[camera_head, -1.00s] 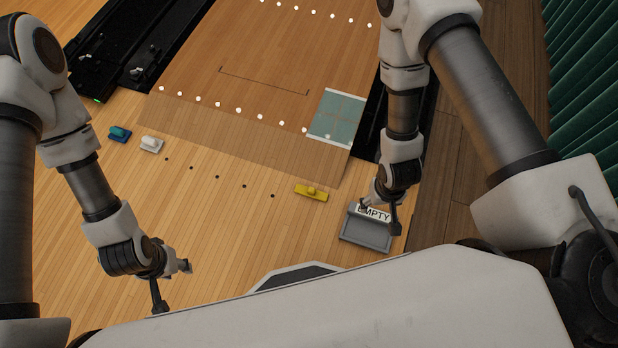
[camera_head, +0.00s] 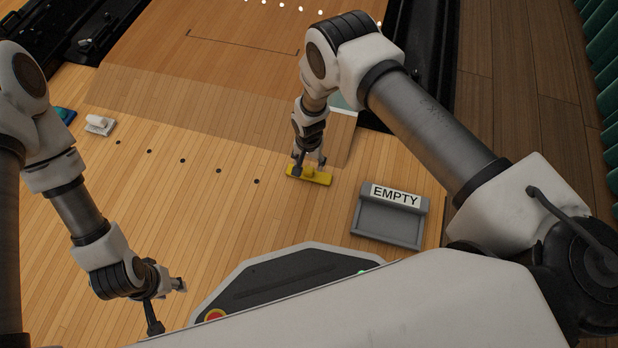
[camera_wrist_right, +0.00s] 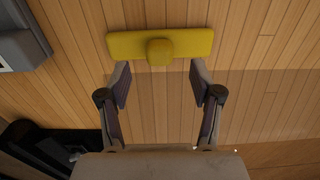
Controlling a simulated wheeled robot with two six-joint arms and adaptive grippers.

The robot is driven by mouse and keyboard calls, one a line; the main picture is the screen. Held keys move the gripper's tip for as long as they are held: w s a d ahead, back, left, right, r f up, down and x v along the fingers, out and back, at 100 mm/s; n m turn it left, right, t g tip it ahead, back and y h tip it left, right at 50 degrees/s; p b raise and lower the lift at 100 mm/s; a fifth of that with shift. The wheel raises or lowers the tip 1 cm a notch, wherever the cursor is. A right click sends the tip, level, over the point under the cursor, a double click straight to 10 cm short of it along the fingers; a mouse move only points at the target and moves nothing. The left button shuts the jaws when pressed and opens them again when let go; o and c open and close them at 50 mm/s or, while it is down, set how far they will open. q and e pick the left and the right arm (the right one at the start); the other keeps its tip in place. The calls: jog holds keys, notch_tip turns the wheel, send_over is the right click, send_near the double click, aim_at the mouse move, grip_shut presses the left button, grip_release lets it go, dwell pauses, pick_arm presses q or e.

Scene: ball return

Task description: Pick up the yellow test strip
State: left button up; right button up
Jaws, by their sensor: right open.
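The yellow test strip (camera_head: 318,177) lies on the wooden floor near the middle of the head view, with a raised yellow knob on it. In the right wrist view the strip (camera_wrist_right: 190,43) lies across the top, its knob roughly centred between my fingers. My right gripper (camera_head: 308,163) is over the strip in the head view. In the right wrist view this gripper (camera_wrist_right: 160,85) is open and empty, its fingertips just short of the strip. My left gripper (camera_head: 166,306) is at the lower left, apart from the strip; its fingers look spread.
A grey tray labelled EMPTY (camera_head: 388,226) stands right of the strip. Dark dots mark the floor. The floor left of the strip is clear.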

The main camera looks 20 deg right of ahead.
aim_at(309, 169)
notch_tip(309, 169, down, 5)
jog(key=b, duration=0.3)
jog(key=shift+r, duration=0.1)
jog(key=shift+c, duration=0.3)
grip_shut()
notch_tip(309, 169, up, 10)
jog(key=p, duration=0.6)
